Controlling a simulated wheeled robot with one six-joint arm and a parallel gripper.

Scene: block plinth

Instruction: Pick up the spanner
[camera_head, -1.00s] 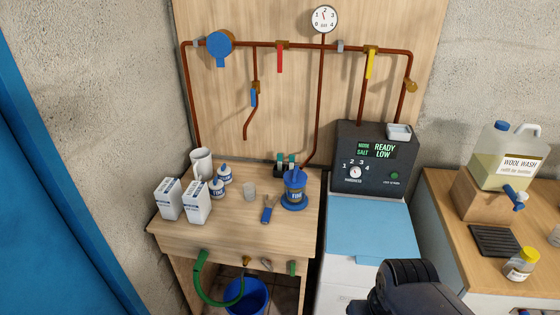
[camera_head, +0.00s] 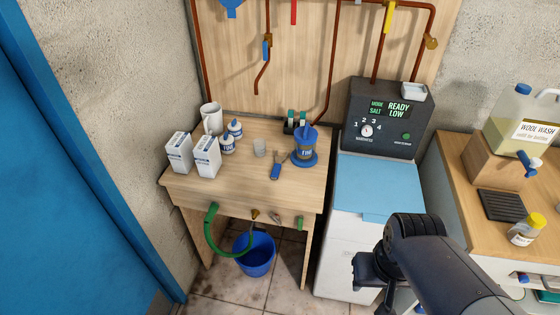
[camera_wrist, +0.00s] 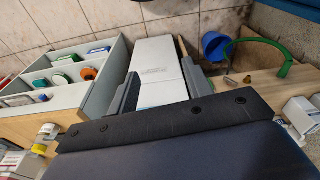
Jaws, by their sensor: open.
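A small tool with a blue handle (camera_head: 275,172) and a grey upper end lies on the wooden table (camera_head: 235,190), left of a blue-lidded tin (camera_head: 305,150) on a blue base. It may be the spanner, but it is too small to be sure. My gripper (camera_head: 370,275) is in front of the white cabinet, to the right of and lower in the picture than the tool, well apart from it. In the wrist view my gripper (camera_wrist: 159,88) is open, with nothing between its two fingers. The tool cannot be made out in the wrist view.
A blue-topped softener unit (camera_head: 375,185) stands to the right.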

